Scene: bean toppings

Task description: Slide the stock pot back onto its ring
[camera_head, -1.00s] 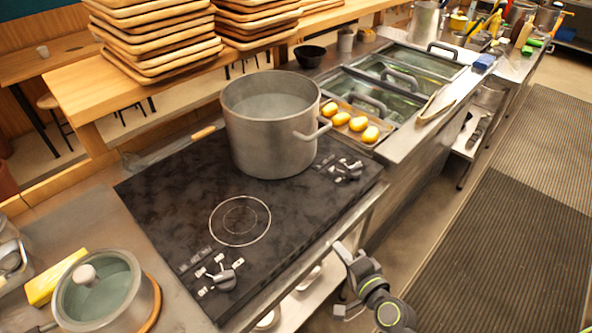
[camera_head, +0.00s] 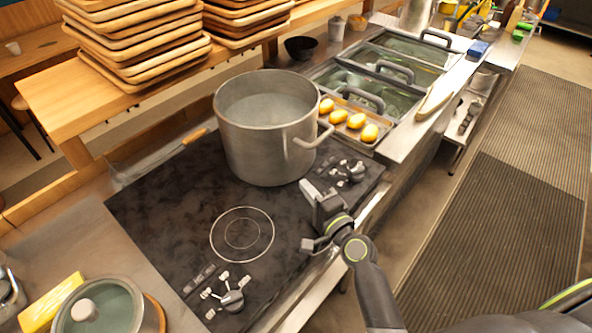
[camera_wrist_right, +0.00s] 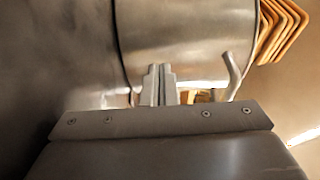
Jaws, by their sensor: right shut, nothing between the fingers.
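The stock pot (camera_head: 265,145) is a large grey metal pot with pale liquid, upright at the back right of the black cooktop (camera_head: 165,205). A thin white double ring (camera_head: 242,234) shows bare on the cooktop, in front and left of the pot. The pot's near handle (camera_head: 316,136) points right. My right gripper (camera_head: 306,190) is shut and empty, low over the cooktop's front edge beside the pot. In the right wrist view its closed fingers (camera_wrist_right: 160,85) are in front of the pot's wall (camera_wrist_right: 185,35); whether they touch is unclear. My left gripper is out of view.
Control knobs (camera_head: 350,172) sit right of the pot, and others (camera_head: 232,300) at the front left. A tray of yellow items (camera_head: 357,121) lies close right of the pot. A lidded pot (camera_head: 100,310) stands front left. Stacked wooden trays (camera_head: 140,50) are behind.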

